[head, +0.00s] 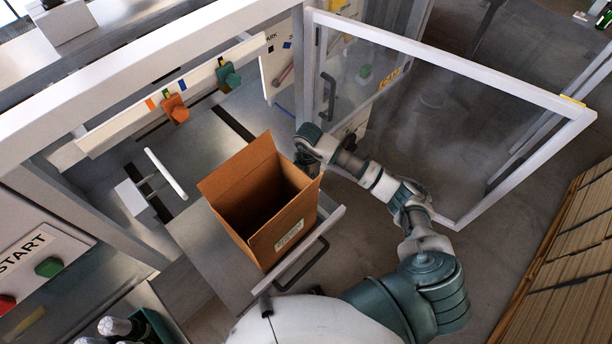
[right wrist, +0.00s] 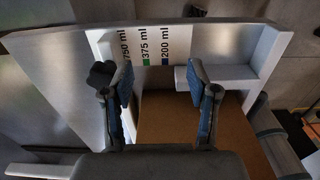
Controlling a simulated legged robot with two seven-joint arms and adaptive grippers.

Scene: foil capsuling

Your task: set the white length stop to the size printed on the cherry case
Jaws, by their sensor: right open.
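The open brown cardboard case (head: 255,200) stands on the grey shelf; the print on its pale label (head: 289,236) is too small to read. My right gripper (head: 305,152) is at the case's upper right corner. In the right wrist view it (right wrist: 165,85) is open and empty, with brown cardboard between and below its fingers. Behind them is a white plate printed 750 ml, 375 ml with a green mark and 200 ml with a blue mark (right wrist: 155,45). A white L-shaped piece (right wrist: 222,78) lies right of these; I cannot tell whether it is the length stop. A dark knob (right wrist: 101,75) is close by the left finger.
A white bar (head: 166,174) stands over dark slots on the metal bed. A rail behind carries an orange knob (head: 175,108) and a teal knob (head: 229,77). The glass door (head: 450,110) is open at right. A START panel (head: 35,255) is at lower left.

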